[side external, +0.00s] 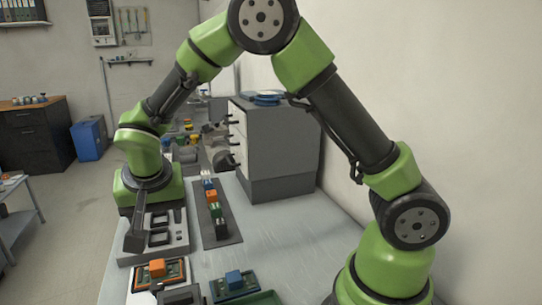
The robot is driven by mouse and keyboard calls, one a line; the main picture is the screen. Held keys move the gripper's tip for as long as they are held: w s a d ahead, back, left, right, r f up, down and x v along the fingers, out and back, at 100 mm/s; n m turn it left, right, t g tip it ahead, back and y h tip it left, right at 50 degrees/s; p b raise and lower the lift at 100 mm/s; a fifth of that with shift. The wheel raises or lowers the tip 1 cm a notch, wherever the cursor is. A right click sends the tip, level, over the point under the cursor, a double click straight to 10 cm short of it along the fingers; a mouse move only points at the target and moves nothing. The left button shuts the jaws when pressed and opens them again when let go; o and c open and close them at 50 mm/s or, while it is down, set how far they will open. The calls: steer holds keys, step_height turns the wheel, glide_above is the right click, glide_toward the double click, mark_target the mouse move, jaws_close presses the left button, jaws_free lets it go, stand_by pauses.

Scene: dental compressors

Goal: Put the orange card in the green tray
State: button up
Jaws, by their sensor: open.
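An orange card (157,268), an orange block on a green board, sits in a light-edged holder at the bottom left. Another orange block (211,196) stands in the dark rack in the middle. The green tray (262,298) shows only in part, cut off by the bottom edge, right of the orange card. My gripper (135,242) seems to be the dark end of my arm at the left, above and behind the near orange card. It is open and apart from that card; its fingers are small and hard to make out.
A blue card (234,280) lies between the orange card and the green tray. The dark rack (222,237) holds several coloured blocks. A grey panel (178,240) with dark frames is left of it. A grey drawer cabinet (280,150) stands behind. The tabletop (285,240) right of the rack is clear.

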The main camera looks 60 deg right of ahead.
steer(key=s+d+r+n+t+y, duration=0.15)
steer(key=s+d+r, duration=0.25)
steer(key=s+r, duration=0.75)
steer(key=s+a+r+n+t+y, duration=0.1)
steer(key=s+r+n+t+y, duration=0.1)
steer(key=s, duration=0.7)
steer(key=shift+s+r+n+y, duration=0.35)
steer(key=shift+s+y, duration=0.05)
steer(key=shift+y, duration=0.05)
steer(key=shift+o, duration=0.4)
steer(key=shift+s, duration=0.3)
steer(key=shift+a, duration=0.1)
steer(key=shift+w, duration=0.1)
